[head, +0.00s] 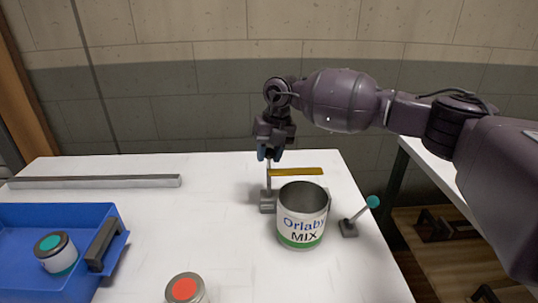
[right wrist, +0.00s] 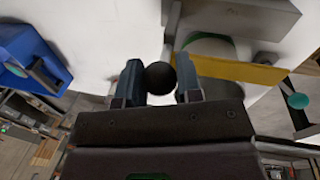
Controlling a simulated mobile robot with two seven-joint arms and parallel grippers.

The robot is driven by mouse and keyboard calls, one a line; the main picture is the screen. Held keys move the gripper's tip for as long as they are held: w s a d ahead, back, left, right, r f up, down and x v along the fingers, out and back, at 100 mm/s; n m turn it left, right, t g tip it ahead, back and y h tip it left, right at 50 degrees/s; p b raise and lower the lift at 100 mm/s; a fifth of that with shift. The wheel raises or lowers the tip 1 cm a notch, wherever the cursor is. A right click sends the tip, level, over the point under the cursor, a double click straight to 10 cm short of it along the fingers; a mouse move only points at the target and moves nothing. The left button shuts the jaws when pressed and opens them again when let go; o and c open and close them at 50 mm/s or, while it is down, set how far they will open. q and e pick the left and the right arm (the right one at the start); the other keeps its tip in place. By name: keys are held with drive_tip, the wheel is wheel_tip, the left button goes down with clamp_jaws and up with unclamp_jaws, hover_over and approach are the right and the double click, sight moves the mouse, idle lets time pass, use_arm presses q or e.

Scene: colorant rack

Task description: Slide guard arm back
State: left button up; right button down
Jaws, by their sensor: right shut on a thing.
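The guard arm is a yellow bar (head: 296,171) reaching right from a thin upright post on a grey base (head: 268,203). In the head view it runs level just above the back rim of the open MIX can (head: 303,232). In the right wrist view the bar (right wrist: 240,70) passes across the can. My right gripper (head: 269,155) is at the top of the post, fingers pointing down. The right wrist view shows its fingers on both sides of a round black knob (right wrist: 159,78). My left gripper is not in view.
A lever with a teal knob (head: 372,202) stands right of the can. A blue tray (head: 45,213) at left holds a teal-topped jar (head: 56,252). A red-topped jar (head: 185,289) stands at the front. A grey rail (head: 95,181) lies at the back left. The table's middle is clear.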

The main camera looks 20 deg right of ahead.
drive_tip(key=c, duration=0.8)
unclamp_jaws()
drive_tip(key=shift+r, duration=0.45)
drive_tip(key=r, duration=0.3)
drive_tip(key=d+r+p, duration=0.1)
drive_tip(key=r, duration=0.2)
drive_tip(key=d+r, duration=0.1)
drive_tip(key=r, duration=0.2)
drive_tip(key=shift+s+r, duration=0.15)
drive_tip(key=shift+r, duration=0.2)
